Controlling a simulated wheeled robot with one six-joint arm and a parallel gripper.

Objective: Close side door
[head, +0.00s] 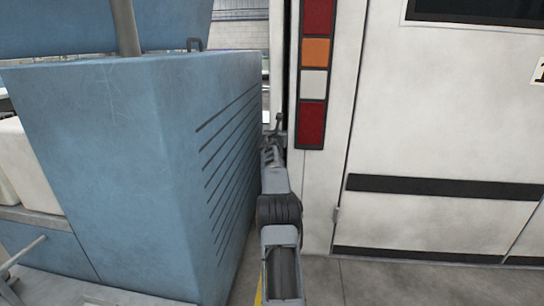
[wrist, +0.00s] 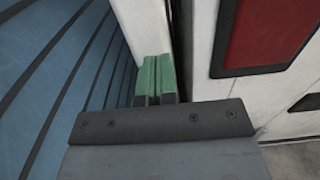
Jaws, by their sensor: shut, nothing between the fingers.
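My gripper (head: 275,125) is at the end of my arm, which reaches forward into the narrow gap between a blue louvred cabinet and a white vehicle body. In the wrist view its green fingertips (wrist: 154,72) are together, with nothing held between them. A pale upright panel (head: 277,60) stands edge-on at the far end of the gap. It also shows in the wrist view (wrist: 140,28), just beyond the fingertips. It may be the side door, but I cannot tell. Whether the fingertips touch it is also unclear.
The blue cabinet (head: 130,150) stands close on the left of my arm. The white vehicle body (head: 440,130), with a red, orange and white light strip (head: 314,80), stands close on the right. Bare grey floor (head: 400,285) shows at the lower right.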

